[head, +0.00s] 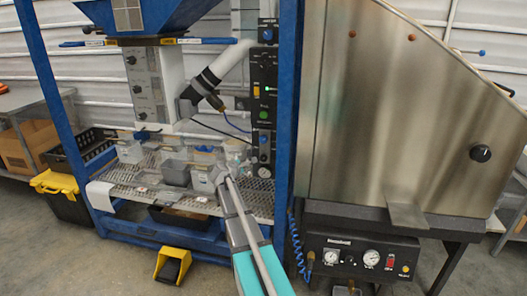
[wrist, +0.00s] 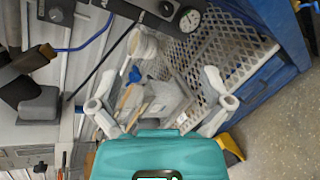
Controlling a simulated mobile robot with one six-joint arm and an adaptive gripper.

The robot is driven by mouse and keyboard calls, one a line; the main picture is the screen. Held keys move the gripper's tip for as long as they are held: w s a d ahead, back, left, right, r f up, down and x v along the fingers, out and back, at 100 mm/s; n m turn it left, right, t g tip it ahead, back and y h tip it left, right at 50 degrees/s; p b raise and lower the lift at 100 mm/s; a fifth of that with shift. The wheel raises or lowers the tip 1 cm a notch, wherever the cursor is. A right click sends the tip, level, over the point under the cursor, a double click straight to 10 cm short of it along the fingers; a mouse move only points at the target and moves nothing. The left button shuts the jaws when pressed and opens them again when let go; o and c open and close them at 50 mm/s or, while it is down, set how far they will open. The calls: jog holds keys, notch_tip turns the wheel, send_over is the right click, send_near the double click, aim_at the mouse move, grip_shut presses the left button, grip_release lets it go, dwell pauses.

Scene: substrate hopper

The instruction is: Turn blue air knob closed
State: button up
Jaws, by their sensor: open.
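A blue round knob (head: 268,37) sits on a small dark box at the top of the black control panel (head: 257,90); its label is too small to read. My gripper (head: 222,172) is open and empty, in front of the mesh shelf, left of the panel's lower end and well below the blue knob. Its spread fingers (wrist: 172,65) touch no knob.
Grey bins (head: 175,173) and bags stand on the mesh shelf (head: 128,175) behind my gripper. A blue frame post (head: 287,110) stands right of the panel, beside a large steel cabinet (head: 390,120). A white-and-black pipe (head: 212,75) and blue hose lie left of the panel.

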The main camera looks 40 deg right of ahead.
aim_at(263, 141)
jog(key=w+d+f+n+t+h+b, duration=0.1)
jog(key=w+d+n+t+b, duration=0.3)
jog(key=d+n, duration=0.6)
jog(key=w+d+f+b, duration=0.1)
jog(key=w+d+b, duration=0.1)
jog(key=w, duration=0.1)
jog(key=shift+w+n, duration=0.3)
jog(key=shift+w, duration=0.1)
jog(key=shift+w+d, duration=0.1)
jog(key=shift+d, duration=0.05)
jog(key=x, duration=1.3)
jog(key=shift+w+d+r, duration=0.1)
jog(key=shift+d+r, duration=0.2)
jog(key=c, duration=1.1)
jog(key=shift+c, duration=0.2)
